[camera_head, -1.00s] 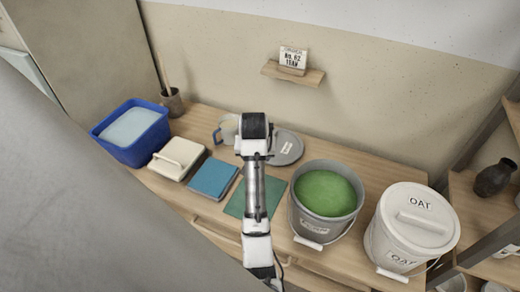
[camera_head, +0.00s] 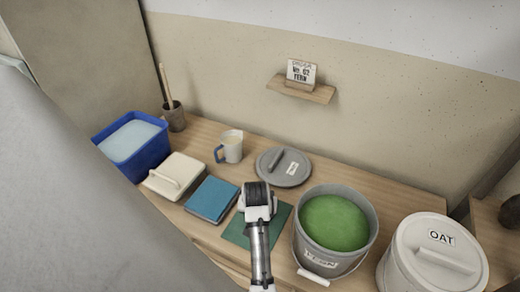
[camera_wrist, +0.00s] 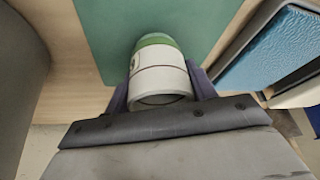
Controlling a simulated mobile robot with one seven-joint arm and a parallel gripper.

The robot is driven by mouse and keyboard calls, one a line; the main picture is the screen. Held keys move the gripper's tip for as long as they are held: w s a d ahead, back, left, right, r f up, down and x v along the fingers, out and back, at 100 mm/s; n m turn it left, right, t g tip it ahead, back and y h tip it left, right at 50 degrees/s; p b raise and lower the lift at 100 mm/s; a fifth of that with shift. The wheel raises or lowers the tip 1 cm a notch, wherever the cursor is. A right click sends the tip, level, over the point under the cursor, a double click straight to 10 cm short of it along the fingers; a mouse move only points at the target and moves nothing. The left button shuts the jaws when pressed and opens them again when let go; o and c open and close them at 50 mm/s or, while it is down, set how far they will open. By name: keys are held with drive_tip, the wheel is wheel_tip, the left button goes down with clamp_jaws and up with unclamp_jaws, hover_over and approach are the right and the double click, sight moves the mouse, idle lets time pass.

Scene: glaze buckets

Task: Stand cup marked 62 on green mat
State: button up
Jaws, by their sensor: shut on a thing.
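My gripper (camera_wrist: 160,88) is shut on a white cup (camera_wrist: 158,78) with a green band at its far end, in the wrist view. The cup's open rim faces my wrist. A dark mark shows at the cup's left edge, but I cannot read a number. The green mat (camera_wrist: 110,25) lies beyond and around the cup's far end; I cannot tell whether they touch. In the head view my arm covers part of the green mat (camera_head: 236,232) and hides the cup and the fingers.
A grey bucket of green glaze (camera_head: 334,222) stands just right of the mat, a blue tile-like block (camera_head: 211,199) just left. A lidded OAT bucket (camera_head: 432,255) stands far right. A sign (camera_head: 300,72) sits on the shelf.

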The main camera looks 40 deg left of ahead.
drive_tip(key=shift+f, duration=0.65)
drive_tip(key=shift+r, duration=0.15)
drive_tip(key=o, duration=1.1)
